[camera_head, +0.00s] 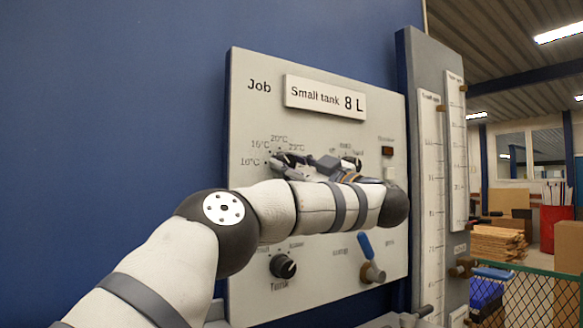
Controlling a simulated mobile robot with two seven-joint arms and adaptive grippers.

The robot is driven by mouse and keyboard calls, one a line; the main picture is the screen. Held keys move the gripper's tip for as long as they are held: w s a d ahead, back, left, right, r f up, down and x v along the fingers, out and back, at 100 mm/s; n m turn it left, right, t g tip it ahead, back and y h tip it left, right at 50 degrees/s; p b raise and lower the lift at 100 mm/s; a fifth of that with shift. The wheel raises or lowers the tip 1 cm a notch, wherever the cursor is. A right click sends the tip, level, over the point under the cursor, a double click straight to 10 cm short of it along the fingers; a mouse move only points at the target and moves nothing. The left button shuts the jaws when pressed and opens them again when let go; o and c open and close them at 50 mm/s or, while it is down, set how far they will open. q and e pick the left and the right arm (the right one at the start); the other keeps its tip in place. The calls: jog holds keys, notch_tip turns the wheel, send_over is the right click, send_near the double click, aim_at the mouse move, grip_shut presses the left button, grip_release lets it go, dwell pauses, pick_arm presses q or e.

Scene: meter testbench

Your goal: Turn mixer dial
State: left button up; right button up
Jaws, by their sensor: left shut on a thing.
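A pale control panel (246,100) stands upright on the blue wall, with a "Small tank 8 L" job card (325,97) near its top. A dial with temperature marks from 16°C upward sits at the panel's left; its knob is mostly covered by my left gripper (285,160). The gripper's fingers are shut on this temperature dial. A second black dial (351,162) with small word labels above it shows just behind the gripper body; it may be the mixer dial, but its name is hidden by my arm. My right gripper is out of view.
A black tank knob (283,266) sits low on the panel, and a blue-handled lever (367,250) is to its right. My left arm crosses in front of the panel. Tall gauge scales (430,190) stand to the right. Beyond are stacked boards (497,243) and boxes.

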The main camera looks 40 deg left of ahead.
pick_arm(q)
jog(key=shift+n, duration=0.3)
jog(key=o, duration=1.2)
jog(key=shift+c, duration=0.2)
jog(key=shift+d, duration=0.1)
jog(key=v, duration=1.2)
jog(key=shift+w, duration=0.1)
